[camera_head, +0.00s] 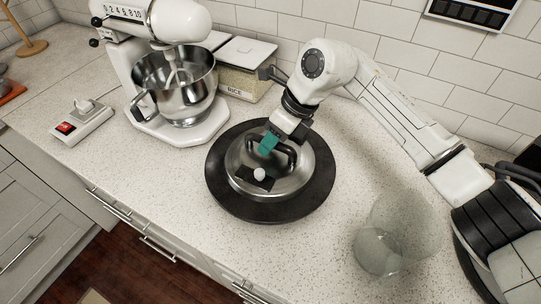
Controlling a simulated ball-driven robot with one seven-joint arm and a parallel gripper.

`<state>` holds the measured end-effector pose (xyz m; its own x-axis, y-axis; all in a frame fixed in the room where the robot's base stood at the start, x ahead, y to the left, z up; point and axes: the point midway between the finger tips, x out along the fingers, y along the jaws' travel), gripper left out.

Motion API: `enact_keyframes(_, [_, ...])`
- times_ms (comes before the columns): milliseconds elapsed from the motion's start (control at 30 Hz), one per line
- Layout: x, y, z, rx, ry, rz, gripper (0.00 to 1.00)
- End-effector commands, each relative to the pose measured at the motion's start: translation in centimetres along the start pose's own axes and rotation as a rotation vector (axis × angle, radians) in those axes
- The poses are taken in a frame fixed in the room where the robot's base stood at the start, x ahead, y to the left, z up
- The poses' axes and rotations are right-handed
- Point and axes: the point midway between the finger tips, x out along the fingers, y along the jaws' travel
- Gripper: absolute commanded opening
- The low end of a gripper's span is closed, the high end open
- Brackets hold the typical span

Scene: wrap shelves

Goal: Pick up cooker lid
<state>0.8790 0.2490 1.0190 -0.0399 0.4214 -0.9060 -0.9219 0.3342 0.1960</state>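The cooker lid (297,181) is a round, shiny metal dome with a dark handle arching over it. A small white knob (259,174) and a dark piece show on its front part. The lid sits level inside a wide round black rim or base (318,196). My gripper (270,142) comes down from above at the back of the lid, with a teal finger close to the handle. I cannot tell whether the finger touches the handle. The other finger is not clear, so the opening cannot be judged.
A stand mixer with a metal bowl (176,92) stands at the left, with a rice box (243,72) behind. A kitchen scale (82,121) lies at far left. A clear glass vessel (378,248) is at front right. Bare counter lies in front of the lid.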

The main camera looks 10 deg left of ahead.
Motion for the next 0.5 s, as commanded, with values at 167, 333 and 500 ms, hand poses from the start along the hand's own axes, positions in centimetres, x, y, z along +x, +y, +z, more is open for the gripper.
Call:
enact_keyframes(167, [1.17, 0.03, -0.01, 0.0, 0.001, 0.0, 0.34])
enact_keyframes(333, [1.23, 0.0, -0.04, 0.0, 0.001, 0.0, 0.34])
enact_keyframes(500, [1.21, 0.0, -0.04, 0.0, 0.001, 0.0, 0.2])
